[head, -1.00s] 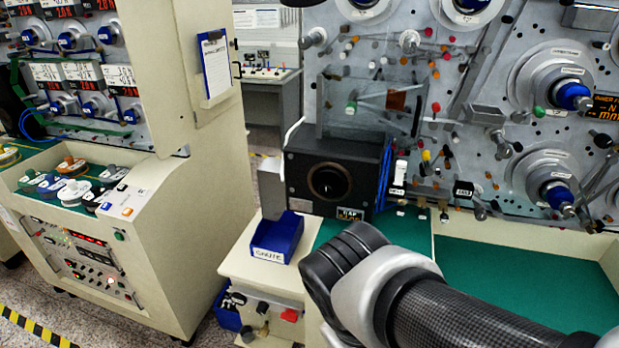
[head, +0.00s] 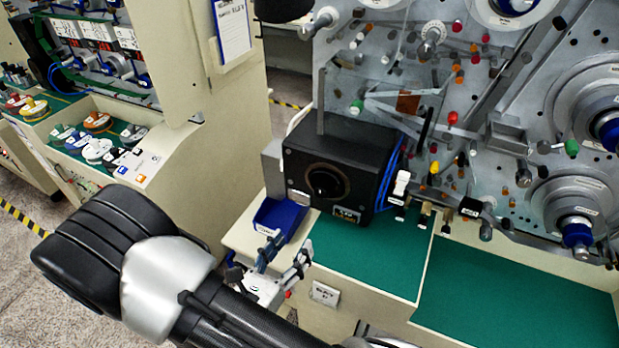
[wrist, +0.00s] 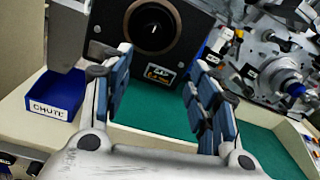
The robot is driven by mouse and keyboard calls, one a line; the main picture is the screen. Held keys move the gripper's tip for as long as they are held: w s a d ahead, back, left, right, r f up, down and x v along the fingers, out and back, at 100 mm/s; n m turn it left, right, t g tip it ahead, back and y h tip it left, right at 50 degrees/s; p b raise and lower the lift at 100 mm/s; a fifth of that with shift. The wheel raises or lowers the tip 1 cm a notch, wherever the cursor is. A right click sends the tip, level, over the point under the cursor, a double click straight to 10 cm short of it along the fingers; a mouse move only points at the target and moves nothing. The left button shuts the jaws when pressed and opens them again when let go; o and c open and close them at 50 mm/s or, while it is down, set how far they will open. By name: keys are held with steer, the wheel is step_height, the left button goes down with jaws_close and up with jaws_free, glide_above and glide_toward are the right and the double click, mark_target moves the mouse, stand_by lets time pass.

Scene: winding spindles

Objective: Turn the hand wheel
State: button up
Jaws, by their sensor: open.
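I cannot tell for sure which part is the hand wheel; no clear wheel with a handle shows. My gripper (head: 283,255) is low in front of the machine in the head view, beside the blue bin. In the wrist view my gripper (wrist: 160,92) has its two blue-padded fingers wide apart with nothing between them. Beyond the fingers is a black box (head: 298,168) with a dark round opening; the box also shows in the wrist view (wrist: 122,52). My gripper is apart from the box.
A blue bin (head: 270,222) labelled CHUTE stands left of the box; it also shows in the wrist view (wrist: 58,88). The green bench top (head: 365,258) is mostly clear. The upright grey panel (head: 490,60) carries spindles, pegs and guides. A cream cabinet (head: 180,180) stands at left.

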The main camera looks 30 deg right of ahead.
steer(key=n, duration=0.1)
steer(key=p, duration=0.1)
glide_toward(320, 195)
steer(key=shift+t, duration=0.4)
steer(key=x, duration=0.9)
steer(key=shift+s+d+f, duration=0.15)
steer(key=shift+f, duration=0.05)
steer(key=c, duration=1.1)
